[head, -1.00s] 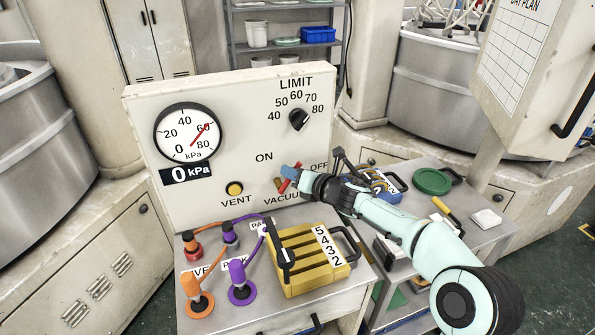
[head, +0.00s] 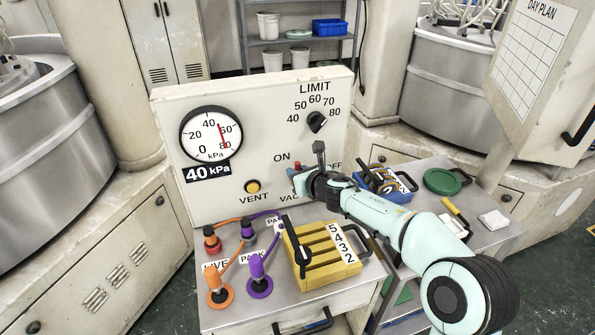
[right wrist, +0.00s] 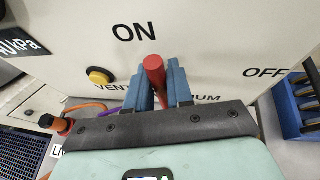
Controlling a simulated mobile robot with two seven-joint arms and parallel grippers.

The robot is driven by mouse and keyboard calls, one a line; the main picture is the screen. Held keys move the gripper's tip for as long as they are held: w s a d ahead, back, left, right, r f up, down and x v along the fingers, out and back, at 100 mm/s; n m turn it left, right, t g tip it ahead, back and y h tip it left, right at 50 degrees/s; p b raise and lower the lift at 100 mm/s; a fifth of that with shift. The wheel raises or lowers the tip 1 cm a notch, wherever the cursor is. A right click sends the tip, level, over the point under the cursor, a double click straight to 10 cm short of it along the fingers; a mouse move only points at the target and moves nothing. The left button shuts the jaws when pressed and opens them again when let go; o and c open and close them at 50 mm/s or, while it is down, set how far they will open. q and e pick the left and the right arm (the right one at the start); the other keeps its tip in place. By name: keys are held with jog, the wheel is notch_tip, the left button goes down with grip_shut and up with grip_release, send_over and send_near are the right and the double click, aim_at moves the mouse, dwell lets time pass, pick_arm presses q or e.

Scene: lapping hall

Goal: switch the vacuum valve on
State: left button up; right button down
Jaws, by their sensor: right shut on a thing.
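The red lever of the vacuum valve (right wrist: 154,68) stands between the two blue fingers of my right gripper (right wrist: 160,84) in the right wrist view. The gripper is shut on it. The lever points up toward the ON label (right wrist: 135,32), away from OFF. In the head view my right gripper (head: 295,178) covers most of the valve; only a bit of red (head: 297,166) shows. The readout (head: 207,172) on the white panel (head: 250,120) shows 40 kPa, under a round gauge (head: 211,136). My left gripper is not in view.
A yellow VENT button (head: 252,187) is left of the valve. Orange (head: 214,280) and purple (head: 257,270) hose plugs and a yellow rack (head: 325,262) stand on the bench below. A blue tray (head: 385,185) and a green disc (head: 442,181) lie to the right.

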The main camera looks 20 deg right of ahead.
jog(key=shift+f, duration=0.1)
dwell(0.3)
jog(key=c, duration=1.1)
grip_release()
jog(key=shift+s, duration=0.1)
jog(key=v, duration=1.3)
jog(key=shift+s, duration=0.15)
